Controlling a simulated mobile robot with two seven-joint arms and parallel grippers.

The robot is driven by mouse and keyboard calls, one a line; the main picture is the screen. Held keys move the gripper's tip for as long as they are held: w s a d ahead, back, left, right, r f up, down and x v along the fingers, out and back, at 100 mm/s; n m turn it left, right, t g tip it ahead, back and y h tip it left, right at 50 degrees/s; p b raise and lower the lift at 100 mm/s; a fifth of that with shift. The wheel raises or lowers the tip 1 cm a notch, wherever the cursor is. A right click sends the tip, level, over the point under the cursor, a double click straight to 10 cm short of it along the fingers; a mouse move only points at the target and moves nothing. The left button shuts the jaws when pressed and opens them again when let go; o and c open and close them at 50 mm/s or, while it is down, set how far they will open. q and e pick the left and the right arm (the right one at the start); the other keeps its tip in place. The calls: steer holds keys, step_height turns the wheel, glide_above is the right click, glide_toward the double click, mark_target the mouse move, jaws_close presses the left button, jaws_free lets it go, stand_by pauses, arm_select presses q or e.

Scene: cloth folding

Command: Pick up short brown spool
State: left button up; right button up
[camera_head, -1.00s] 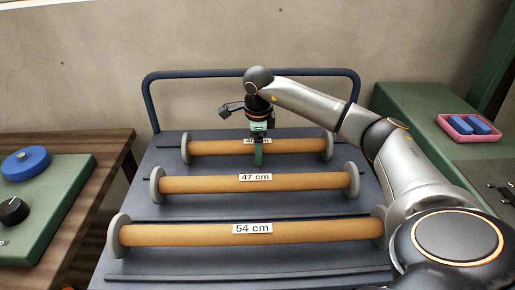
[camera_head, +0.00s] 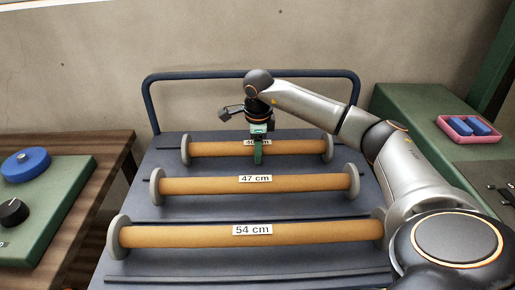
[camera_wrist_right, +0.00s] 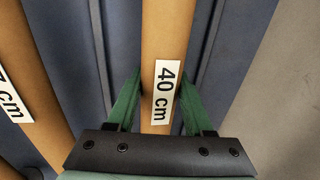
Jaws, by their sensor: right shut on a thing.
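The short brown spool (camera_head: 215,149), labelled 40 cm, lies at the back of a blue-grey cart, with a grey disc at each end. My right gripper (camera_head: 258,152) comes down on it from above at its middle label. In the right wrist view, the green fingers (camera_wrist_right: 157,98) stand on both sides of the spool (camera_wrist_right: 168,40), shut on it beside the 40 cm label. The spool appears to rest at cart level. My left gripper is in neither view.
A 47 cm spool (camera_head: 210,186) and a 54 cm spool (camera_head: 180,236) lie in front on the cart (camera_head: 160,275). A blue rail (camera_head: 250,73) stands behind. A green bench with a pink tray (camera_head: 470,139) is at right; a wooden table (camera_head: 108,150) is at left.

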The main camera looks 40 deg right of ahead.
jaws_close()
steer(key=shift+r, duration=0.1)
steer(key=shift+r, duration=0.55)
step_height(320, 180, up, 3)
steer(key=shift+s+f+p, duration=0.1)
steer(key=shift+f+p, duration=0.1)
steer(key=shift+p, duration=0.1)
steer(key=s+a+r, duration=0.6)
steer(key=s+r, duration=0.3)
steer(key=s, duration=0.3)
steer(key=shift+a, duration=0.25)
steer(key=shift+s+a, duration=0.1)
steer(key=shift+s, duration=0.05)
